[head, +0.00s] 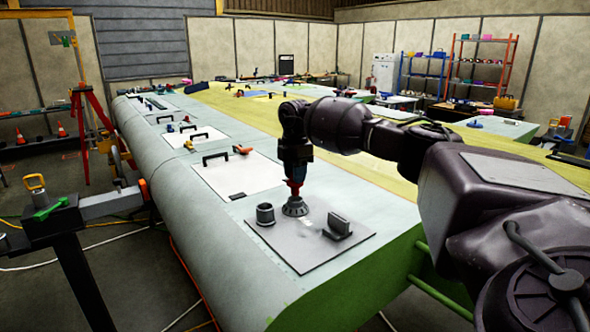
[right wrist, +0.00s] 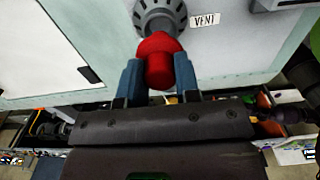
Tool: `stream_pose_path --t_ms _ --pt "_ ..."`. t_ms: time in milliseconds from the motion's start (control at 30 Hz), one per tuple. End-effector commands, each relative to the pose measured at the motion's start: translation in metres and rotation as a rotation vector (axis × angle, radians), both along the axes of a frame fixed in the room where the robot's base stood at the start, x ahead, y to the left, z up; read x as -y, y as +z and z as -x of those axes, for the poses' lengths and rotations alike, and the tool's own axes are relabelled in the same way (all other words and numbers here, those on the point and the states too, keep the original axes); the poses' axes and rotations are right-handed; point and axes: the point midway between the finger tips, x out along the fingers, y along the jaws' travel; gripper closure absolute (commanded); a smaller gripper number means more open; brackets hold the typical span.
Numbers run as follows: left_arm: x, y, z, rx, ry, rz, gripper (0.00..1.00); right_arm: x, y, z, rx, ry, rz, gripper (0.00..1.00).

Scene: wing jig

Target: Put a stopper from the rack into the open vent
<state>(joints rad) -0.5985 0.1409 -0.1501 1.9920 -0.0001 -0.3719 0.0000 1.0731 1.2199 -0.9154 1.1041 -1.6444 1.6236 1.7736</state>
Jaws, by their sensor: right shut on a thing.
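My right gripper (head: 295,178) points straight down over the grey panel on the wing. It is shut on a red stopper (right wrist: 158,52), which sits between its two blue fingers in the right wrist view. The open vent (head: 295,207) is a dark grey, ribbed round fitting directly below. In the right wrist view the stopper's far end overlaps the edge of the vent (right wrist: 158,14), beside a VENT label (right wrist: 204,20). I cannot tell whether the stopper touches the vent or has entered it. My left gripper is not in view. I cannot make out the rack for certain.
A dark round cup-like fitting (head: 265,214) stands left of the vent, and a dark upright block (head: 338,226) stands right of it. A white panel (head: 235,172) with a black handle lies farther back. A black stand (head: 62,220) is at the left.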

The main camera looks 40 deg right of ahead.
Motion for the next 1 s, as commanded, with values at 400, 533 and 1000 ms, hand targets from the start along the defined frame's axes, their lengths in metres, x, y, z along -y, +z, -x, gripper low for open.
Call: stream_pose_path --t_ms 400,533,1000 --pt "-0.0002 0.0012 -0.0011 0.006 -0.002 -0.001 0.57 -0.0002 -0.0033 0.0001 -0.001 0.000 0.000 0.92" --pt "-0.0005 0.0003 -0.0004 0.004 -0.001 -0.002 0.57 -0.0001 -0.0033 0.0001 -0.001 0.000 0.000 0.92" --pt "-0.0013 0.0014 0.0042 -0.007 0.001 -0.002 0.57 0.0002 -0.0073 0.0000 -0.001 0.000 0.000 0.92"
